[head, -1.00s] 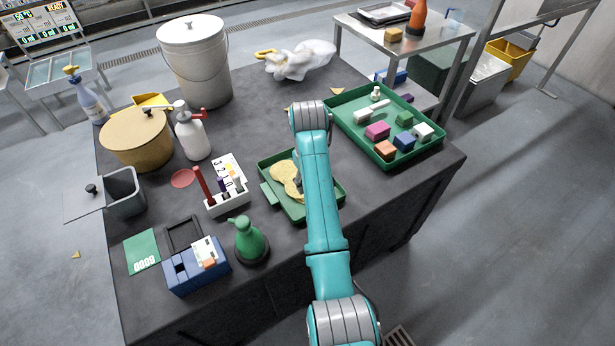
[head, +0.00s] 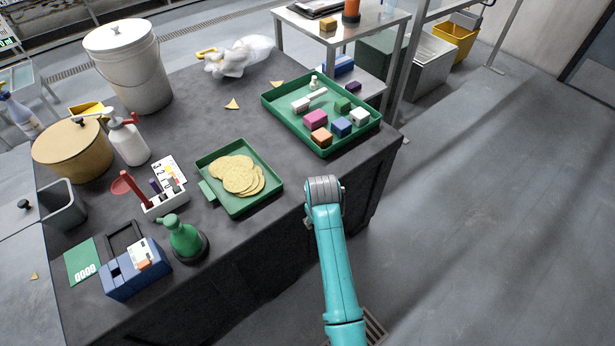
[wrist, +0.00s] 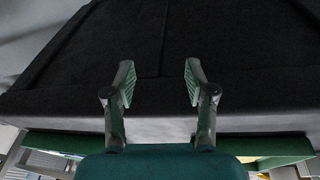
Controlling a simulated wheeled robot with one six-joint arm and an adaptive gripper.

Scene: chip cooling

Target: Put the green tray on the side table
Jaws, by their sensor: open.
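Two green trays are on the dark table (head: 215,115). The smaller one (head: 213,170), with a tab handle, holds a pile of round yellow chips (head: 240,176). The larger one (head: 345,139), farther right, holds several coloured blocks and a small white figure. The side table (head: 290,17), light-topped, stands beyond the dark table at the upper right. My gripper (wrist: 159,68) is open and empty in the wrist view, in front of the dark table's side. In the head view my wrist is just off the table's front edge, right of the chip tray; the fingers are hidden there.
The side table bears a dark tray, an orange-yellow block (head: 328,25) and an orange bottle (head: 351,10). A green spray bottle (head: 183,240), blue box (head: 135,272) and white marker holder (head: 166,203) stand left of the chip tray. Open floor lies to the right.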

